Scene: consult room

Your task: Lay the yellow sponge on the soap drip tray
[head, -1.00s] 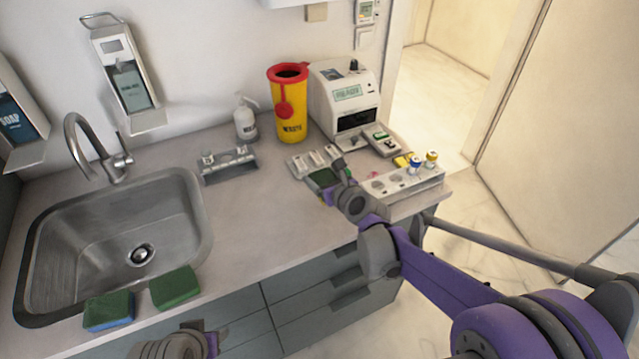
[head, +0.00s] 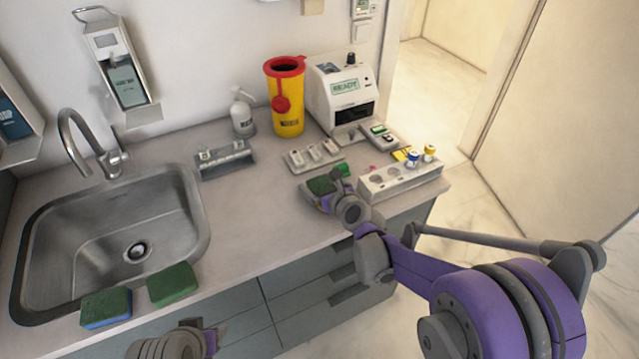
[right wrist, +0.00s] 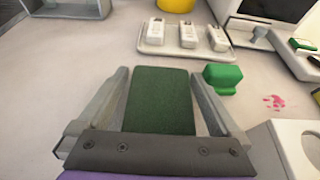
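The soap dispenser's drip tray (head: 25,153) juts from the wall at the far left and looks empty. My left gripper (head: 212,338) is low at the bottom edge, its fingers barely visible.
A blue sponge (head: 106,308) and a green sponge (head: 172,284) lie at the sink's (head: 120,240) front rim. A second dispenser (head: 125,85), pump bottle (head: 243,112), yellow bin (head: 287,100), analyser (head: 342,95) and white rack (head: 400,180) stand around.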

